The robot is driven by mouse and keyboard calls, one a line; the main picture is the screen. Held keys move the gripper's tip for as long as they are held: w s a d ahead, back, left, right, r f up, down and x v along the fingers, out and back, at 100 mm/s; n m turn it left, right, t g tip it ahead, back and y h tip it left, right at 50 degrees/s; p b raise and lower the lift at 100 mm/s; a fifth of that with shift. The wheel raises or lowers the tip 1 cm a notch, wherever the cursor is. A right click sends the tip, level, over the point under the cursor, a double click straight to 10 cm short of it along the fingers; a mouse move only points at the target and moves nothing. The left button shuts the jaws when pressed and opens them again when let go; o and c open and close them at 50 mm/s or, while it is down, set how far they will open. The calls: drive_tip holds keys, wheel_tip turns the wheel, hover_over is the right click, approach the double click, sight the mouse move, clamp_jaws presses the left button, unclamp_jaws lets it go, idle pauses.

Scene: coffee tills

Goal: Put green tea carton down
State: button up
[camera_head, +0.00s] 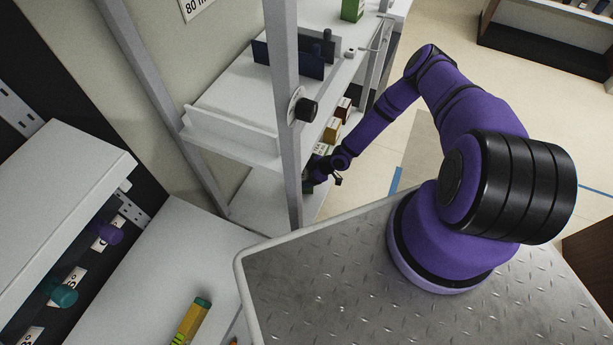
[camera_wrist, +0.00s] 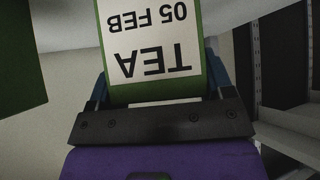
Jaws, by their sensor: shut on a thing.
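The green tea carton (camera_wrist: 150,45) fills the top middle of the wrist view. Its white label reads TEA, 05 FEB, upside down, with green edges around it. My gripper (camera_wrist: 155,92) is shut on it, with a blue finger on each side. In the head view my gripper (camera_head: 313,180) reaches in just above the lower shelf board (camera_head: 262,200), behind the metal post. Only a small dark green bit of the carton (camera_head: 308,188) shows there. I cannot tell whether its base touches the board.
Small brown and yellow cartons (camera_head: 331,130) stand in a row just beyond my gripper. A metal post (camera_head: 285,100) stands close to it. A dark green surface (camera_wrist: 20,60) is at the left of the wrist view. The lower board is bare to the left.

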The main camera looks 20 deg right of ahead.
drive_tip(key=shift+f, duration=0.3)
drive_tip(key=o, duration=1)
drive_tip(key=shift+r, duration=0.1)
drive_tip(key=v, duration=1.2)
